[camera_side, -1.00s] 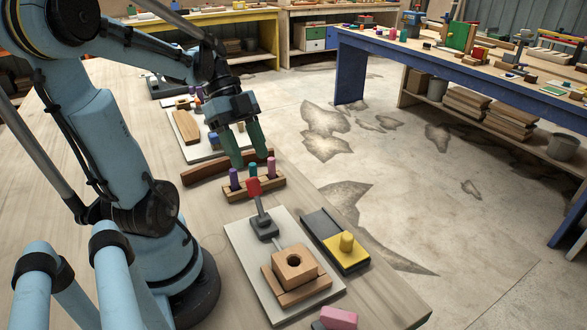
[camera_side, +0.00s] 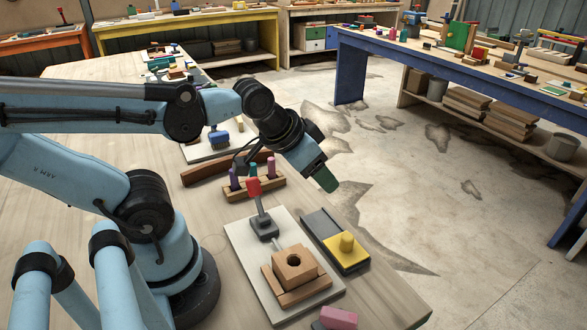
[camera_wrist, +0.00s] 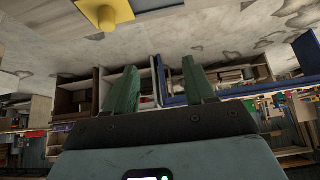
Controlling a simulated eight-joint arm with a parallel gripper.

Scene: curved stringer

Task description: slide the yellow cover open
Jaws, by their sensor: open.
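The yellow cover (camera_side: 347,254) with its upright round knob sits at the near end of a dark grey track (camera_side: 320,225) at the table's right edge. The far part of the track is bare. My gripper (camera_side: 326,182) is in the air beyond the far end of the track, tilted down to the right, empty and apart from the cover. In the wrist view, the green fingers of my gripper (camera_wrist: 158,85) stand wide apart with nothing between them. The yellow cover (camera_wrist: 103,12) shows at the top of the wrist view, left of the fingers.
A pale board with a red-topped lever (camera_side: 255,190) and a wooden block with a hole (camera_side: 295,262) stands left of the track. A wooden rack of coloured pegs (camera_side: 254,187) is behind it. A pink block (camera_side: 338,317) lies at the front. Open floor is to the right.

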